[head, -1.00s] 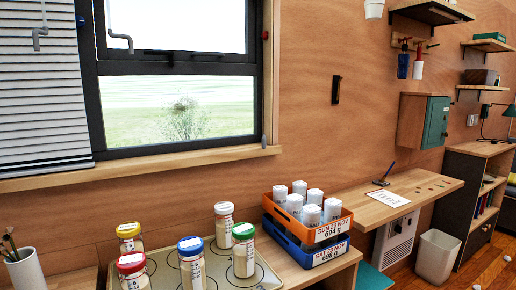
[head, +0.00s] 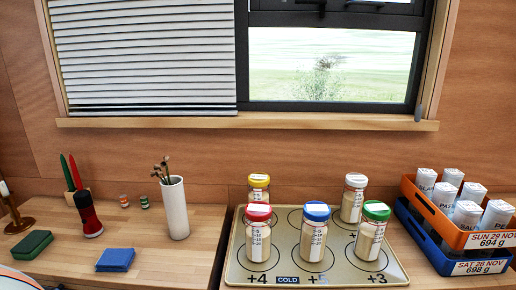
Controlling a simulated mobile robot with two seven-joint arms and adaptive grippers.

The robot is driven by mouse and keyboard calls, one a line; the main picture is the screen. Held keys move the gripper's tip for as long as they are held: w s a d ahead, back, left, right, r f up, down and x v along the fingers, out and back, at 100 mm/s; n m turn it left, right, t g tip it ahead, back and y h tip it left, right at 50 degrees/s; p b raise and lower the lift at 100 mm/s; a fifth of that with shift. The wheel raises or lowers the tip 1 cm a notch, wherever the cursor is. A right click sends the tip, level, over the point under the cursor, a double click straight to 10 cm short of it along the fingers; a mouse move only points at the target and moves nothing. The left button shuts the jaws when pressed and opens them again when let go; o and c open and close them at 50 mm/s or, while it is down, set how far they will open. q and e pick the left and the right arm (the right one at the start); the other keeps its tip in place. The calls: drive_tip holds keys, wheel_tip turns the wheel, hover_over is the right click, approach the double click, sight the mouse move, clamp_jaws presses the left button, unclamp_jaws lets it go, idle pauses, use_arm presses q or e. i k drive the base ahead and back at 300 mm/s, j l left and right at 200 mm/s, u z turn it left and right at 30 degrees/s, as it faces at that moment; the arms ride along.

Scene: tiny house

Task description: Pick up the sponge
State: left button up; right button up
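Two flat sponge-like blocks lie on the wooden counter at the left of the head view. One is a dark green block (head: 29,245) near the left edge. The other is a blue block (head: 115,259) near the counter's front edge, to the right of the green one. I cannot tell which of them is the task's sponge. Both lie flat, apart from each other, and nothing covers them. Neither of my grippers is in view.
A red-and-black bottle (head: 88,214) stands behind and between the blocks. A white vase (head: 174,208) stands to the right. A tray (head: 240,262) holds several lidded jars; stacked orange (head: 448,229) and blue crates are farther right. A candle holder (head: 17,222) is far left.

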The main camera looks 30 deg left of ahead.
sight(28, 249)
drive_tip(key=u, duration=2.5)
